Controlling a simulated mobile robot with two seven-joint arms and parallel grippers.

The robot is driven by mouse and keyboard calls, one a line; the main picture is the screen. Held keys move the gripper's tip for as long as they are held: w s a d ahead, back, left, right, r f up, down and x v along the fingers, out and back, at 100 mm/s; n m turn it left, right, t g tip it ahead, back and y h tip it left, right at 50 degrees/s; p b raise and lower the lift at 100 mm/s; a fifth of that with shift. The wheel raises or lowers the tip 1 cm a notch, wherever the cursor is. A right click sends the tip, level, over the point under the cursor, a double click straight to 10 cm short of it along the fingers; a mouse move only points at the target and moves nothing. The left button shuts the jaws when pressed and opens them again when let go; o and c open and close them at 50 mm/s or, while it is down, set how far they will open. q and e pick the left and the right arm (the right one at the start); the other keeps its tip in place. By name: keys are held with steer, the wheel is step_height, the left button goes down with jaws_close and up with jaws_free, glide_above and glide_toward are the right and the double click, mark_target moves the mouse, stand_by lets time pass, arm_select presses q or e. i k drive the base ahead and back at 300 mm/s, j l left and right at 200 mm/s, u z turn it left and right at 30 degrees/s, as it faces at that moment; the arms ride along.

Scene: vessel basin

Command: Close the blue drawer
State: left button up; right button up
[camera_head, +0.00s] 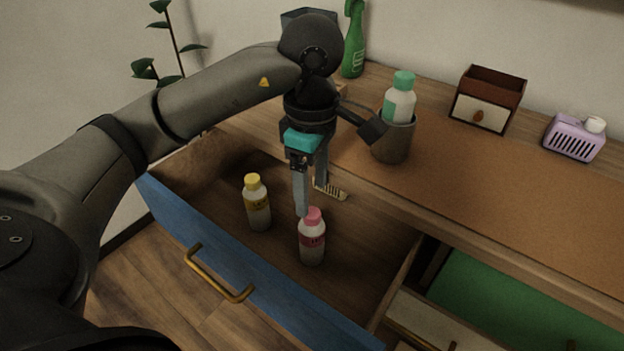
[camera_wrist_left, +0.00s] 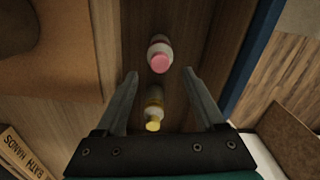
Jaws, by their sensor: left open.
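The blue drawer (camera_head: 225,268) is pulled out, with a brass handle (camera_head: 218,278) on its front. Inside it stand a yellow-capped bottle (camera_head: 257,205) and a pink-capped bottle (camera_head: 312,240). A small comb-like item (camera_head: 330,190) lies near the drawer's back. My left gripper (camera_head: 309,200) points down over the drawer, open, just above and behind the pink-capped bottle. In the left wrist view, the pink-capped bottle (camera_wrist_left: 159,56) and the yellow-capped bottle (camera_wrist_left: 153,108) show between the open fingers (camera_wrist_left: 160,75); nothing is held. My right gripper is not in view.
The countertop (camera_head: 480,180) holds a cup (camera_head: 392,142) with a green-capped bottle (camera_head: 399,100), a green spray bottle (camera_head: 353,40), a small brown box (camera_head: 487,98) and a purple item (camera_head: 573,138). Wooden floor (camera_head: 150,285) lies before the drawer.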

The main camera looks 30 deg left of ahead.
mark_target(338, 303)
steer(key=k+l, duration=0.35)
steer(key=l, duration=0.15)
steer(key=k+l, duration=0.4)
steer(key=l, duration=0.1)
